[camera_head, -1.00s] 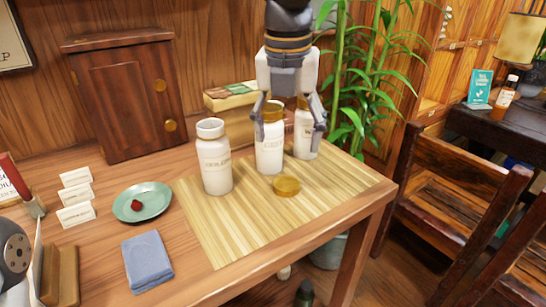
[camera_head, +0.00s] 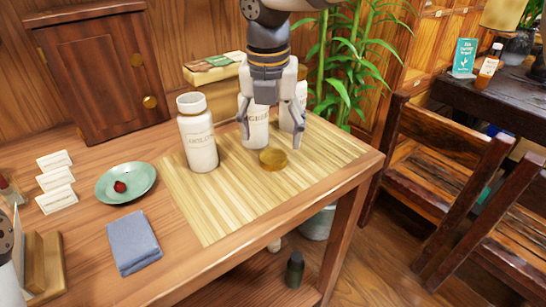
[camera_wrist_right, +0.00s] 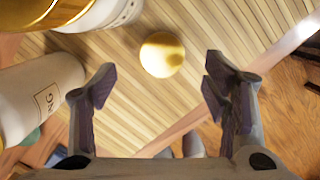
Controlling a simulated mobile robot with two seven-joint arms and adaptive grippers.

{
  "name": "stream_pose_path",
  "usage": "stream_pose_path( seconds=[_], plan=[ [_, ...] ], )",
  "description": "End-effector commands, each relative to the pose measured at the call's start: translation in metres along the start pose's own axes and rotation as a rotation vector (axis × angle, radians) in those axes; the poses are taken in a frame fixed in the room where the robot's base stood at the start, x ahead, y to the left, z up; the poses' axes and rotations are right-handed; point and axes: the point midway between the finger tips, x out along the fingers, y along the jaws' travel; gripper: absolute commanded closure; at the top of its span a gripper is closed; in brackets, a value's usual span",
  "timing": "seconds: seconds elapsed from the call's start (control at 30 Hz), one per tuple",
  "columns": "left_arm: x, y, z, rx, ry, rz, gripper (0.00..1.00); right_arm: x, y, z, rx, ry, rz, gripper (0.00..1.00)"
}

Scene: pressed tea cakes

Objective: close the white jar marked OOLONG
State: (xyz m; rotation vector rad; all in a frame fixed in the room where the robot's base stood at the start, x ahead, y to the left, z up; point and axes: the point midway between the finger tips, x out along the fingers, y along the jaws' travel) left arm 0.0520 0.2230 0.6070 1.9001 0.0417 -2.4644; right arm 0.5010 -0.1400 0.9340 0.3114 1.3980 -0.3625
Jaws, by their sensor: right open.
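The white jar marked OOLONG (camera_head: 198,140) stands upright and without a lid at the left side of the bamboo mat. Its side with the letters NG shows at the left of the right wrist view (camera_wrist_right: 22,108). A round gold lid (camera_head: 273,158) lies flat on the mat, to the right of the jar and apart from it; it also shows in the right wrist view (camera_wrist_right: 162,54). My right gripper (camera_head: 270,140) is open and empty above the lid, fingers pointing down, one to each side. My left gripper is out of view.
Two other white jars (camera_head: 255,130) stand close behind my right gripper, partly hidden. A green plate (camera_head: 142,188) with a small red thing, a folded blue cloth (camera_head: 133,243) and white cards (camera_head: 57,200) lie to the left. The mat's front (camera_head: 215,215) is clear.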

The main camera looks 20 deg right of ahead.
Motion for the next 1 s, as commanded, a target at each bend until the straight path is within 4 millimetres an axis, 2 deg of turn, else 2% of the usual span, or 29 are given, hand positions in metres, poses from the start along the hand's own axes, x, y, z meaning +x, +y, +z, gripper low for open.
stream_pose_path(
  seconds=[0.27,0.6,0.97,1.0],
  plan=[
    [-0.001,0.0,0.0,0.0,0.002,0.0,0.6,0.001,0.0,0.0,0.0,-0.001,0.0,0.31],
    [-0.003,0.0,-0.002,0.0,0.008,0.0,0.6,0.049,-0.003,-0.003,-0.001,-0.001,0.0,0.31],
    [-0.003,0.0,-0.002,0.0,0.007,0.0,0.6,0.051,-0.003,-0.003,0.0,-0.003,0.001,0.31],
    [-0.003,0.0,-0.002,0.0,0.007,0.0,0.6,0.051,-0.003,-0.003,0.0,-0.003,0.001,0.35]
  ],
)
